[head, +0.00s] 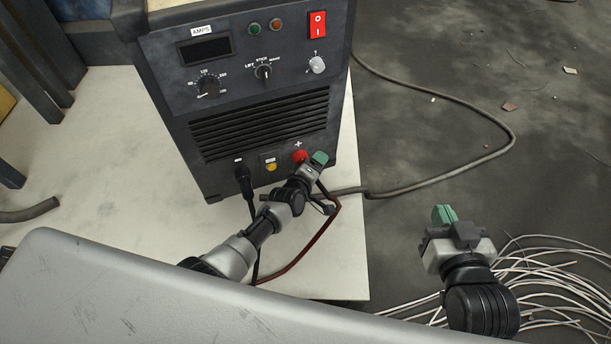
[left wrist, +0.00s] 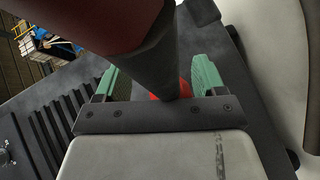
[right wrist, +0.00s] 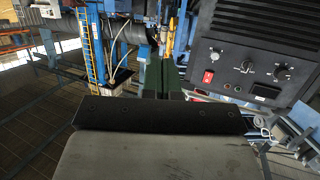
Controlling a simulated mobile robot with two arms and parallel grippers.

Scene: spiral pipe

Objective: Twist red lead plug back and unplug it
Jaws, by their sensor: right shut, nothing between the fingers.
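The welding machine (head: 250,90) stands on a pale board, its front panel facing me. A red connector (head: 300,156) sits low on its front, under the plus mark. The dark red lead (head: 318,236) curves down from there. My left gripper (head: 312,163) is at the connector. In the left wrist view its green fingers (left wrist: 160,80) stand apart. The lead's dark boot (left wrist: 150,68) crosses in front of them, with a bit of red (left wrist: 184,88) between. Finger contact is hidden. My right gripper (head: 444,215) is shut and empty, right of the machine; its fingers also show in the right wrist view (right wrist: 165,75).
A black lead (head: 243,178) is plugged in left of the red connector, with a yellow part (head: 271,167) between. A grey cable (head: 470,182) loops across the floor. Loose pale wires (head: 545,270) lie near my right gripper. A silver surface (head: 150,290) fills the near left.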

